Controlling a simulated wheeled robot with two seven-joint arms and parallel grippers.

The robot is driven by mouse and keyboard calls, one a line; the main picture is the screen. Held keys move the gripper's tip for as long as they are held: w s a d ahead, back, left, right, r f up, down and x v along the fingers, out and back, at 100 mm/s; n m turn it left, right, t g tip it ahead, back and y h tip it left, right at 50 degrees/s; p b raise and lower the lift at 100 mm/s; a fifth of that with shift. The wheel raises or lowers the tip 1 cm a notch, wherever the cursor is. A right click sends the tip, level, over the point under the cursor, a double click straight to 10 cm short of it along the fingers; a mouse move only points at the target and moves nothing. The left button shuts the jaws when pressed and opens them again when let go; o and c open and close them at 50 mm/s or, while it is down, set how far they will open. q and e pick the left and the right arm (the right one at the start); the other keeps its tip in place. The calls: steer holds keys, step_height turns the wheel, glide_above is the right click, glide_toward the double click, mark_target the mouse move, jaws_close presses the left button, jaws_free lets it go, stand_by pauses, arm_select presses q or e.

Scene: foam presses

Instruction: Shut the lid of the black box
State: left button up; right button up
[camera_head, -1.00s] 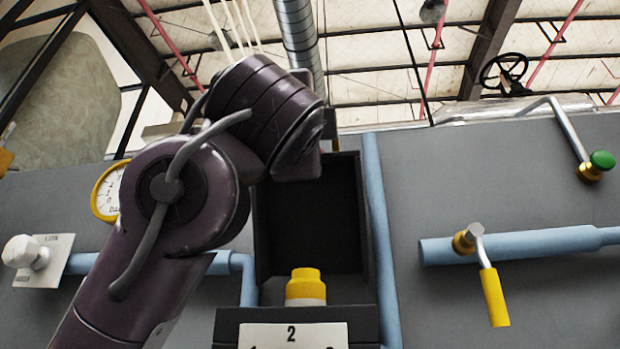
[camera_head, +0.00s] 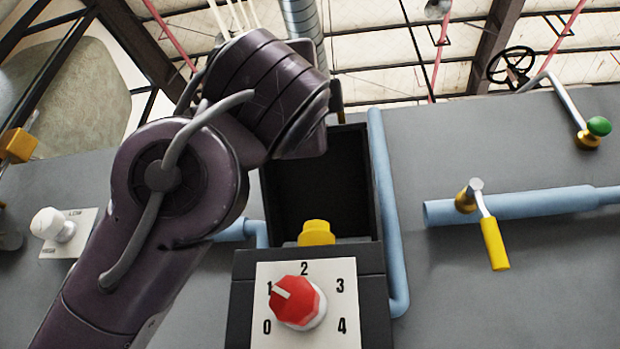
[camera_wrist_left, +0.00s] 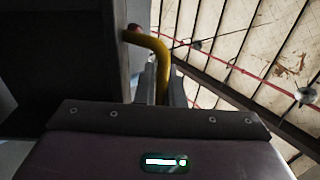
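The black box (camera_head: 377,290) has a dial plate on its front. Its lid (camera_head: 325,180) stands raised behind it, dark inner side facing me, upper left corner hidden by my left arm. A yellow button (camera_head: 317,233) shows above the box's front part. In the left wrist view the lid (camera_wrist_left: 100,45) is a dark panel at left with a bent yellow handle (camera_wrist_left: 150,42). My left gripper (camera_wrist_left: 164,88) has its grey fingers close on both sides of this handle and appears shut on it. In the head view that gripper is mostly hidden behind my arm. My right gripper is out of view.
A red knob (camera_head: 297,302) sits on the numbered plate. A blue pipe (camera_head: 386,200) runs along the box's right side. A yellow-handled valve (camera_head: 493,243), a green-knobbed lever (camera_head: 598,126) and a white knob (camera_head: 50,223) are on the grey panel.

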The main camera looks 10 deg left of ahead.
arm_select(q)
steer(key=shift+o, duration=0.8)
steer(key=shift+s, duration=0.1)
steer(key=b+v, duration=0.4)
steer(key=v, duration=0.3)
steer(key=shift+f, duration=0.25)
steer(key=shift+f+b, duration=0.1)
steer(key=shift+b, duration=0.2)
